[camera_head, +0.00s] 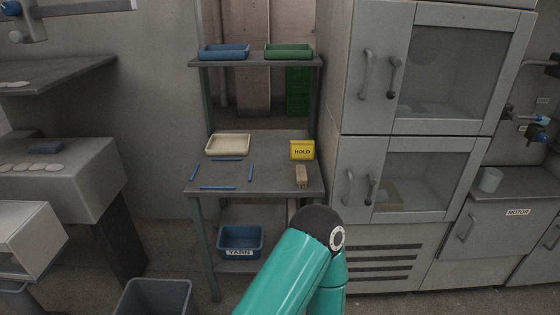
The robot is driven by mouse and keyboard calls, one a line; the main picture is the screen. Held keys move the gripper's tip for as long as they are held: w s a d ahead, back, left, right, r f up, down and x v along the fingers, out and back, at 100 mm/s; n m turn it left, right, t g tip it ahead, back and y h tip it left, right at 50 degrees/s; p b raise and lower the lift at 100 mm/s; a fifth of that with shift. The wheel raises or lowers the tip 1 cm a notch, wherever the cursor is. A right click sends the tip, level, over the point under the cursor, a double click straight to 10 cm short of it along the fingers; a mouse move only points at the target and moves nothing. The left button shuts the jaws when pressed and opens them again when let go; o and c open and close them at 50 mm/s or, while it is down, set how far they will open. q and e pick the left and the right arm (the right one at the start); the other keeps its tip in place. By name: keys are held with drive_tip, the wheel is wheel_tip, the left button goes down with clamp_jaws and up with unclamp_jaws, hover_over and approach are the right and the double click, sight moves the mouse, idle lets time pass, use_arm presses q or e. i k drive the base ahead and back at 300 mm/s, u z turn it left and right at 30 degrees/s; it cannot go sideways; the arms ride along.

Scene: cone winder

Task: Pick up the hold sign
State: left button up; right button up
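The yellow hold sign (302,150), lettered HOLD, stands upright near the right end of the grey workbench (270,181), close to the cabinet side. A small tan block, perhaps a brush (301,176), is in front of it on the bench. A teal arm link of mine with a dark joint rises from the bottom middle, below and in front of the bench. Neither gripper shows in the head view, so what they hold cannot be seen.
A cream tray (228,144) and several blue strips (219,188) lie on the bench. A shelf above holds a blue tray (223,51) and a green tray (289,51). A blue YARN bin (241,241) is underneath. A tall grey cabinet (383,248) stands close on the right.

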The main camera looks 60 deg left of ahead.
sight(300, 149)
drive_tip(key=u, duration=0.15)
drive_tip(key=k, duration=0.35)
drive_tip(key=z, duration=0.8)
drive_tip(key=i, duration=0.1)
drive_tip(key=u, duration=2.6)
drive_tip(key=i, duration=1)
drive_tip(key=z, duration=0.15)
